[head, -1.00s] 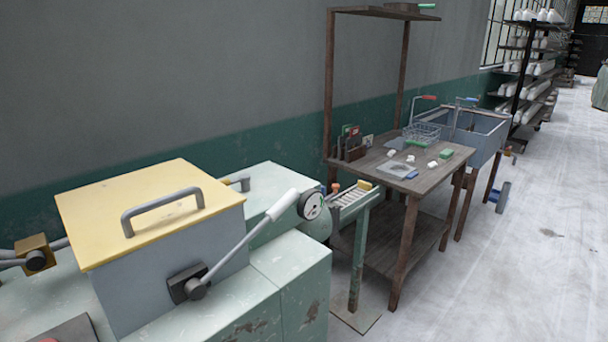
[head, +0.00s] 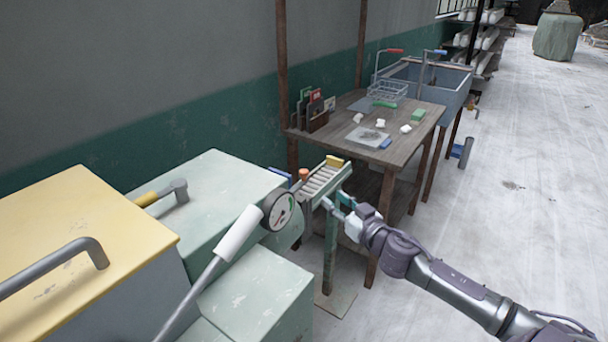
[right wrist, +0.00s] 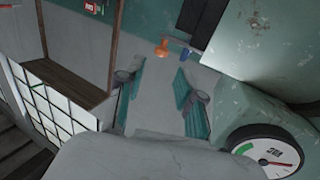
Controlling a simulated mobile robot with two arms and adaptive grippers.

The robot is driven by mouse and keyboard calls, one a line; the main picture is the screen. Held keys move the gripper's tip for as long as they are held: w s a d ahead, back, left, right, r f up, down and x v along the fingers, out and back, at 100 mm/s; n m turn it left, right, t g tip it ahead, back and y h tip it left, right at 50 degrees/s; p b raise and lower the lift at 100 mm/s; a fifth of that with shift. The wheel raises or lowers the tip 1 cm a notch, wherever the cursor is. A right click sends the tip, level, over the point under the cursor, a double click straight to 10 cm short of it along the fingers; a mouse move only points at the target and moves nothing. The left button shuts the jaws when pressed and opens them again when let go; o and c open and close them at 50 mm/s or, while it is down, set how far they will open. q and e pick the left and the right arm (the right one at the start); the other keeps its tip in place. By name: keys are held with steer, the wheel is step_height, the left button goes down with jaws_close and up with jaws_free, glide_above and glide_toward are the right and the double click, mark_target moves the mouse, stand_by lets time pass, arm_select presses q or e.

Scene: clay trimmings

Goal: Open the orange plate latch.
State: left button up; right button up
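The orange latch (head: 304,175) is a small orange knob at the near end of the roller rack, beside the pressure gauge. It also shows in the right wrist view (right wrist: 162,48), ahead of the fingers and near the top. My right gripper (head: 335,203) reaches in from the right, next to the roller rack and a little right of the latch, apart from it. In the right wrist view its teal finger pads (right wrist: 157,98) are spread with nothing between them. My left gripper is not in view.
The round gauge (head: 279,210) and the white-gripped lever (head: 238,234) stand close left of the latch. A blue handle (right wrist: 185,53) is beside the latch. A wooden table (head: 345,133) stands farther back. Open floor lies right.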

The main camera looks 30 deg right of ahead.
mark_target(306, 174)
steer(key=w, duration=0.4)
steer(key=w+p, duration=0.1)
steer(key=w, duration=0.4)
steer(key=w+r, duration=0.1)
steer(key=w, duration=0.4)
steer(key=shift+a+r, duration=0.1)
steer(key=shift+a, duration=0.1)
steer(key=shift+c, duration=0.2)
jaws_close()
